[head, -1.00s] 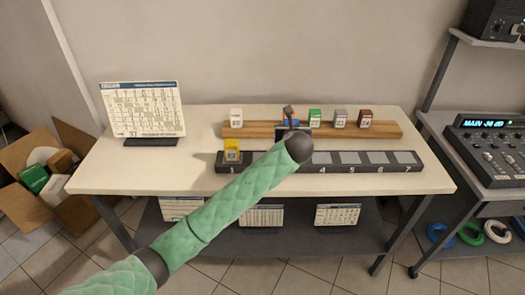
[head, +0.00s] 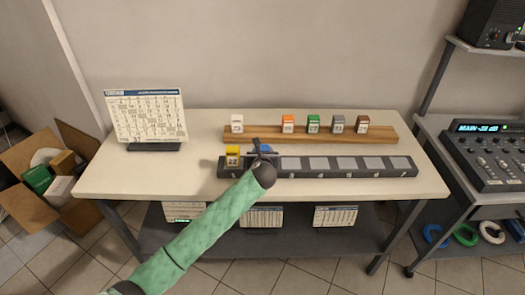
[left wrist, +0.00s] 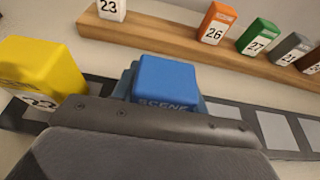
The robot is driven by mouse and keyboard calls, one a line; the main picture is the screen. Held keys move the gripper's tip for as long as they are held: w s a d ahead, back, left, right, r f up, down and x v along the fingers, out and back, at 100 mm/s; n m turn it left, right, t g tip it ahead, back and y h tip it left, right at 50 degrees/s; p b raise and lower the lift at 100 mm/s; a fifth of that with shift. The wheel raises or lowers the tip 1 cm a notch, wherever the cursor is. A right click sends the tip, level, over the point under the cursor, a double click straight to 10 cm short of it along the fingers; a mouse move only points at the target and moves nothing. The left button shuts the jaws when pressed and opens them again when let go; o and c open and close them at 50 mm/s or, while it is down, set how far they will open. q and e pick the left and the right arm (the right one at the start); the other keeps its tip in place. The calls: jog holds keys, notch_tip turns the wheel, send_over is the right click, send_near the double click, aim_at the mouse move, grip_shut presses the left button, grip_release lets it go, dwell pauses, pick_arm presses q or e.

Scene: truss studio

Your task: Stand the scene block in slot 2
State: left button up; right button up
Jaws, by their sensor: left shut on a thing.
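My left gripper (head: 262,150) is shut on the blue scene block (left wrist: 166,82), whose face shows part of the word SCENE in the left wrist view. In the head view only a little of the blue block (head: 266,148) shows behind the gripper. The gripper is at the dark slot strip (head: 310,173), just right of the yellow block 22 (head: 232,155) at slot 1. Slot 2 is hidden behind my gripper and arm, so I cannot tell whether the block touches the strip. My right gripper is not in view.
A wooden rail (head: 330,134) behind the strip holds white 23 (head: 237,124), orange 26 (head: 288,123), green 27 (head: 313,123), grey and brown blocks. Slots further right are empty. A calendar (head: 146,117) stands at the table's left.

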pick_arm(q)
jog(key=shift+f, duration=0.2)
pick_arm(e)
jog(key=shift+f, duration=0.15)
pick_arm(q)
jog(key=shift+f, duration=0.1)
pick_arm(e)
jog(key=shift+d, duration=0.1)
pick_arm(q)
jog(key=o, duration=1)
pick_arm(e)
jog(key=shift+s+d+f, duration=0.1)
pick_arm(q)
jog(key=shift+b+v, duration=1.6)
jog(key=shift+v, duration=4.45)
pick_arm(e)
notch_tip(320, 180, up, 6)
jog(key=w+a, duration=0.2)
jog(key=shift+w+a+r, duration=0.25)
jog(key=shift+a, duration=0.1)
